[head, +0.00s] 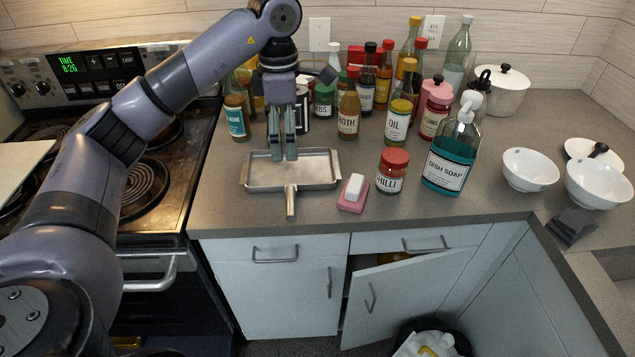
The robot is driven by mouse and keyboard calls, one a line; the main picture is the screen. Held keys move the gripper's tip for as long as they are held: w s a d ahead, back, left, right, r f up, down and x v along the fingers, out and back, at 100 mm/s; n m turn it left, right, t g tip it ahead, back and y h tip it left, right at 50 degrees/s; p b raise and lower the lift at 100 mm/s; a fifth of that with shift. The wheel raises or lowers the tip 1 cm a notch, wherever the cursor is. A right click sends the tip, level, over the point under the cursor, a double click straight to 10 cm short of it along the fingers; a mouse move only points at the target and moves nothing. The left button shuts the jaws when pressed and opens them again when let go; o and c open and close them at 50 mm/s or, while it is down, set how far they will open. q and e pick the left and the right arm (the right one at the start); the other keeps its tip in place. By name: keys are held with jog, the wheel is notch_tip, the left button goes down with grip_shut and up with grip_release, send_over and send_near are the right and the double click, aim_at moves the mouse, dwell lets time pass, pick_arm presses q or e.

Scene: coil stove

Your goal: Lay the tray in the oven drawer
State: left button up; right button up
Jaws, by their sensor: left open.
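A shallow grey metal tray (322,170) with a short handle (291,201) lies flat on the counter, its handle pointing to the front edge. My left gripper (283,156) points down over the tray, fingers a small gap apart, with nothing seen between them. Its tips overlap the back half of the tray; I cannot tell whether they touch it. The oven front with its bar handle (150,277) is at the lower left, partly behind my left arm. The oven drawer cannot be made out clearly. My right gripper is not in view.
Bottles and jars crowd behind and right of the tray. A cabinet door (400,295) hangs open below. Counter left of the tray is clear.

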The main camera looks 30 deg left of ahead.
pick_arm(q)
jog(key=p, duration=0.2)
send_over(290, 197)
notch_tip(290, 197, down, 8)
notch_tip(290, 197, down, 3)
jog(key=shift+r+p, duration=0.2)
jog(key=shift+p, duration=0.25)
jog(key=shift+f, duration=0.7)
jog(key=shift+f+p, duration=0.2)
jog(key=shift+p, duration=0.1)
notch_tip(290, 197, down, 4)
jog(key=shift+f+p, duration=0.2)
jog(key=shift+p, duration=0.9)
jog(key=shift+f, duration=0.3)
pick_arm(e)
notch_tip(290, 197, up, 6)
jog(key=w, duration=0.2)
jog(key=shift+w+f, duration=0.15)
pick_arm(q)
jog(key=shift+c, duration=0.5)
jog(key=shift+w+r, duration=0.1)
jog(key=c, duration=1.6)
